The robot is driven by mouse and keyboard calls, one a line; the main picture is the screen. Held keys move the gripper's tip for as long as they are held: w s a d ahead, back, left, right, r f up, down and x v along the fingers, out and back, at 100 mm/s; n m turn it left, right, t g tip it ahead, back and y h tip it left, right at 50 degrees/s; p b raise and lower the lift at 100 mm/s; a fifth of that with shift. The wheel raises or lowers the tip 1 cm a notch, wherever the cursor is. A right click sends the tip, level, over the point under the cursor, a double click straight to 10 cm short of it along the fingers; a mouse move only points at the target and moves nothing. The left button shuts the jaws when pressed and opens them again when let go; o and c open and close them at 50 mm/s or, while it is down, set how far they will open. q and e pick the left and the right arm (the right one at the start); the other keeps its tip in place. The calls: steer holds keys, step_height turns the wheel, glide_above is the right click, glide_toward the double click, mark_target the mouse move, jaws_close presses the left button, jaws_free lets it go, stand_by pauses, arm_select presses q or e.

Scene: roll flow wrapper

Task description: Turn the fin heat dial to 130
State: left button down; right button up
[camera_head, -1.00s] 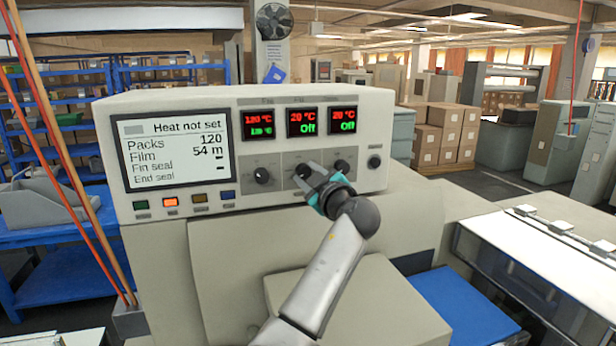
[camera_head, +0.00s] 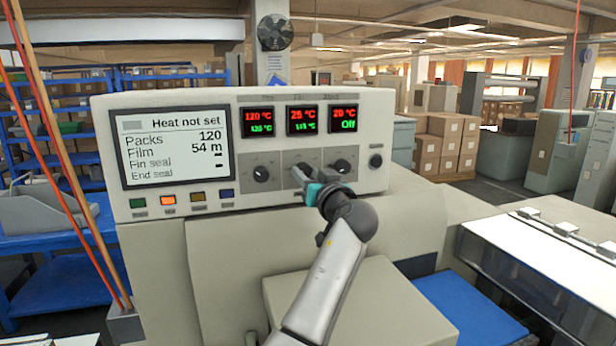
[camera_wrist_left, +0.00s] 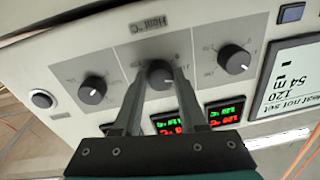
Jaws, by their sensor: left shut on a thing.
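The heat panel has three black dials in a row. My left gripper (camera_head: 306,177) is shut on the middle dial, which it mostly hides in the head view. In the left wrist view the two fingers lie on either side of this middle dial (camera_wrist_left: 161,74), its black face showing between them. My right gripper is not in view.
The left dial (camera_head: 261,173) and right dial (camera_head: 343,166) stand close on either side. The main screen (camera_head: 175,148) reads "Heat not set". Several coloured buttons (camera_head: 168,200) sit below it.

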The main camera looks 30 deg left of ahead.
arm_select(q)
steer(key=m+p, duration=0.1)
steer(key=m, duration=0.4)
steer(key=m+p, duration=0.2)
steer(key=shift+m+t, duration=0.3)
steer(key=shift+m, duration=0.1)
steer(key=shift+s+a+f+m+p, duration=0.1)
steer(key=shift+m+p, duration=1.05)
steer(key=shift+m, duration=0.85)
steer(key=shift+t+h, duration=0.3)
steer(key=shift+c, duration=2.3)
jaws_free()
steer(key=shift+s, duration=0.1)
steer(key=b+v, duration=0.3)
steer(key=v, duration=1.2)
